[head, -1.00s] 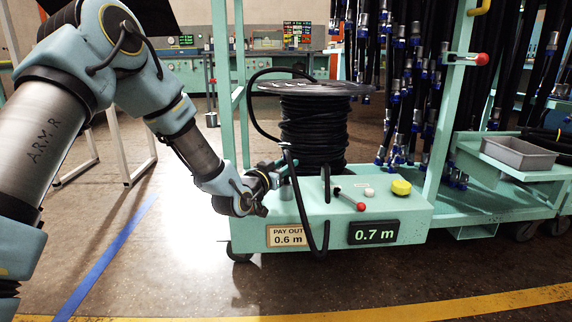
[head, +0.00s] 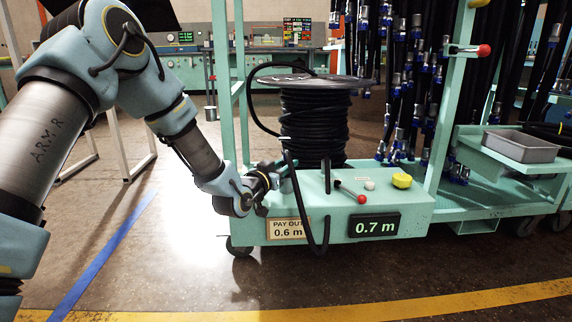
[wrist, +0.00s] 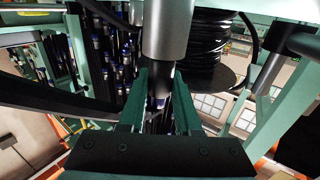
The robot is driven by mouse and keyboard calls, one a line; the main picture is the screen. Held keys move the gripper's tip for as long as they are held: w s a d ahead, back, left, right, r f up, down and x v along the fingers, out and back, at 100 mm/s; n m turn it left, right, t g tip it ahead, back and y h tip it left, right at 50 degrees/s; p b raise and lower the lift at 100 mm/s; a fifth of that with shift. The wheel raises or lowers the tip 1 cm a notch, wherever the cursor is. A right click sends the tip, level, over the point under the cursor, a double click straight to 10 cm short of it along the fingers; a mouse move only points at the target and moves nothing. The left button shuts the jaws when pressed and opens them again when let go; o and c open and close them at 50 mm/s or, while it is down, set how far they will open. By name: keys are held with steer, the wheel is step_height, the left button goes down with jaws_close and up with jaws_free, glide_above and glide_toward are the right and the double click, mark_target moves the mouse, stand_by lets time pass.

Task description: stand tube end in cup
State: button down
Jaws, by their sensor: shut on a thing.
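The black tube runs from the spool, and a loop of it (head: 304,215) hangs over the front of the green box. My gripper (head: 276,170) is low at the box's left end, its green fingers pointing right. In the wrist view, my gripper (wrist: 160,100) is shut on a narrow dark piece, which seems to be the tube. A grey metal cylinder (wrist: 167,30) lies in line with the fingers there and touches or nearly touches their tips. It may be the cup; I cannot tell whether the tube end is inside it. In the head view my gripper mostly hides this spot.
The black spool (head: 313,125) stands behind my gripper. A red-tipped lever (head: 361,199), a yellow knob (head: 402,181) and a 0.7 m display (head: 374,227) are on the box. Hanging hoses (head: 405,90) and a grey tray (head: 520,146) are right. Floor in front is open.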

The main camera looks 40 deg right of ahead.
steer(key=c, duration=0.5)
jaws_free()
steer(key=p+v, duration=0.2)
steer(key=v, duration=0.8)
steer(key=shift+s+a+p, duration=0.1)
steer(key=shift+a+p, duration=0.25)
